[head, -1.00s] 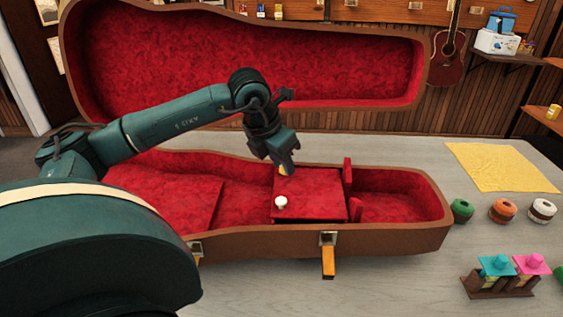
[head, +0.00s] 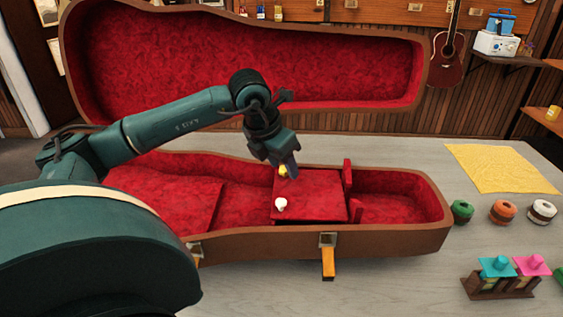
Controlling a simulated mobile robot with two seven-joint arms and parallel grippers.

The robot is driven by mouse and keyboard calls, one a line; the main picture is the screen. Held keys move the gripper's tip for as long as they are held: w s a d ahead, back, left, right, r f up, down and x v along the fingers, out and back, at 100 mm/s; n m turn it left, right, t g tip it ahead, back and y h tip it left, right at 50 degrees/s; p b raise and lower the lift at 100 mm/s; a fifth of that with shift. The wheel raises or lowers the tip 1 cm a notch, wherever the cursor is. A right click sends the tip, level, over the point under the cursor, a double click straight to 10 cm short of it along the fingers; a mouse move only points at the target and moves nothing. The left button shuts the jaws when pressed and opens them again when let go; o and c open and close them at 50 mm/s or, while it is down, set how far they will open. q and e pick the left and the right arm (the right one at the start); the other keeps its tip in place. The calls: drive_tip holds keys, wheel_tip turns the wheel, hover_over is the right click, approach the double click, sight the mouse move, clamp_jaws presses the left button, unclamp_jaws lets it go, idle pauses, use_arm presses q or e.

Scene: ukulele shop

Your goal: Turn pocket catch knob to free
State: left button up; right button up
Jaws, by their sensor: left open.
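An open instrument case (head: 390,240) with red lining lies on the table. A red pocket lid (head: 318,195) sits flat inside it, with a white knob (head: 281,204) near its front left corner. A small yellow piece (head: 283,171), which may be the catch knob, shows at the lid's back left edge. My left gripper (head: 290,170) is open and points down right by the yellow piece, partly in front of it. I cannot tell whether it touches the piece or how the piece is turned. My right gripper is not in view.
The raised case lid (head: 250,60) stands behind my left arm. Red upright blocks (head: 347,176) flank the pocket's right side. A yellow cloth (head: 500,167), spools (head: 502,211) and a small wooden rack (head: 500,285) lie on the table to the right.

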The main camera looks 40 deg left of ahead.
use_arm(q)
drive_tip(key=v, duration=1.3)
drive_tip(key=shift+p, duration=0.35)
drive_tip(key=shift+s, duration=0.1)
